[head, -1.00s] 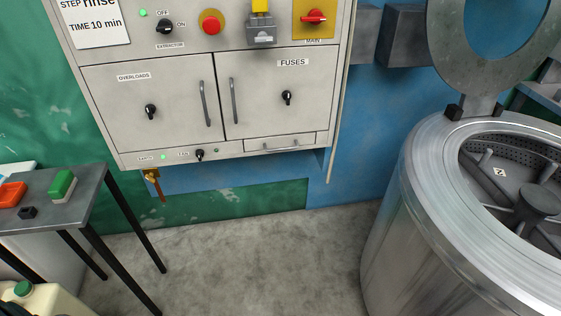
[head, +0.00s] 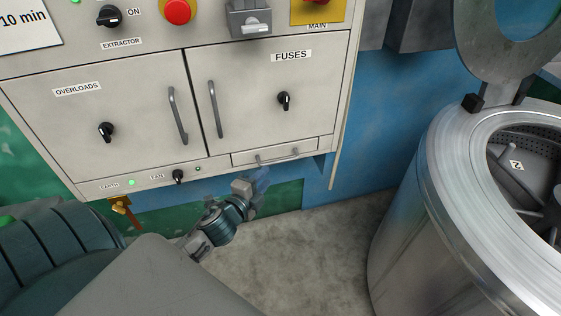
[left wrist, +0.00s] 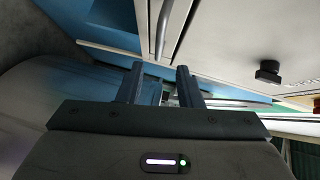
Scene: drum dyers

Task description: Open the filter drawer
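The filter drawer (head: 307,147) is most likely the small unlabelled drawer at the bottom right of the cabinet, under the FUSES door. Its front looks flush and shut, with a thin metal bar handle (head: 277,158). My left gripper (head: 259,183) is just below the drawer handle in the head view, apart from it as far as I can see. In the left wrist view its two fingers (left wrist: 160,86) are spread with a gap between them and nothing held. A metal bar lies beyond the fingers there; I cannot tell which handle it is. My right gripper is not in view.
The grey cabinet (head: 140,75) has OVERLOADS and FUSES doors with upright handles. A brass clamp (head: 121,206) hangs under its left end. A steel drum machine (head: 410,225) with a raised lid stands at the right. Concrete floor (head: 305,240) is clear between.

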